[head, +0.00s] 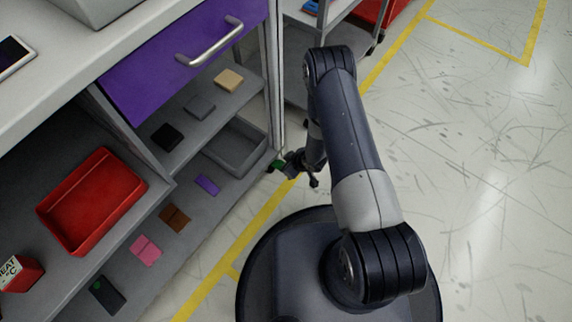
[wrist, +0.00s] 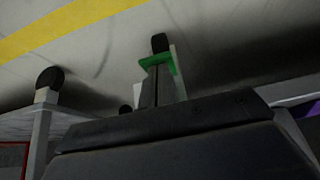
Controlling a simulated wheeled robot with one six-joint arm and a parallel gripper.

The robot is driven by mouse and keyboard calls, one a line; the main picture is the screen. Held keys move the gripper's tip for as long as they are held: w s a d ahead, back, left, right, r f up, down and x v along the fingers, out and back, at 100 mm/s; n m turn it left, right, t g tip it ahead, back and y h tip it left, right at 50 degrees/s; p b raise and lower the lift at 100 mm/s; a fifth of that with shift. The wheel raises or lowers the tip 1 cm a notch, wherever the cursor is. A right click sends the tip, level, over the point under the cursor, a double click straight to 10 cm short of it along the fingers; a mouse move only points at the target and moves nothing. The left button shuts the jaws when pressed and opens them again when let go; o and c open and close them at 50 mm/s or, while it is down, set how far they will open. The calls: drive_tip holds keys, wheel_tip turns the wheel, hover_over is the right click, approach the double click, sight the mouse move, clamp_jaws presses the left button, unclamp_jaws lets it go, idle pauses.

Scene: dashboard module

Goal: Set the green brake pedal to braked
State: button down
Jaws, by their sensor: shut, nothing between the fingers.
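The green brake pedal (head: 277,165) sits low at the front corner leg of the workbench, by the floor. In the wrist view the pedal (wrist: 170,61) is a flat green plate just in front of a dark caster wheel (wrist: 160,42). My gripper (head: 287,163) is right beside the pedal in the head view. In the wrist view my gripper (wrist: 157,72) is shut and empty, its dark fingertips overlapping the near edge of the pedal. I cannot tell whether they touch. The pedal's tilt is hard to judge.
The bench has a purple drawer (head: 185,60) with a metal handle (head: 210,42) above the pedal. Lower shelves hold a grey tray (head: 262,135), a red tray (head: 72,238) and several small flat items. A trolley (head: 300,65) stands behind. Floor to the right is clear.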

drive_tip(key=shift+s+d+f+b, duration=0.15)
drive_tip(key=shift+d+f+b, duration=0.05)
drive_tip(key=shift+f+b, duration=0.25)
drive_tip(key=shift+s+d+f+b, duration=0.1)
drive_tip(key=shift+d+f+b, duration=0.05)
drive_tip(key=shift+f+b, duration=0.3)
drive_tip(key=shift+r, duration=0.1)
drive_tip(key=shift+r+p, duration=0.5)
drive_tip(key=shift+r, duration=0.25)
drive_tip(key=s+d+f+p+v, duration=0.1)
drive_tip(key=p+v, duration=0.4)
drive_tip(key=v, duration=0.8)
drive_tip(key=shift+s+d+f, duration=0.2)
drive_tip(key=shift+d+f, duration=0.05)
drive_tip(key=shift+d, duration=0.15)
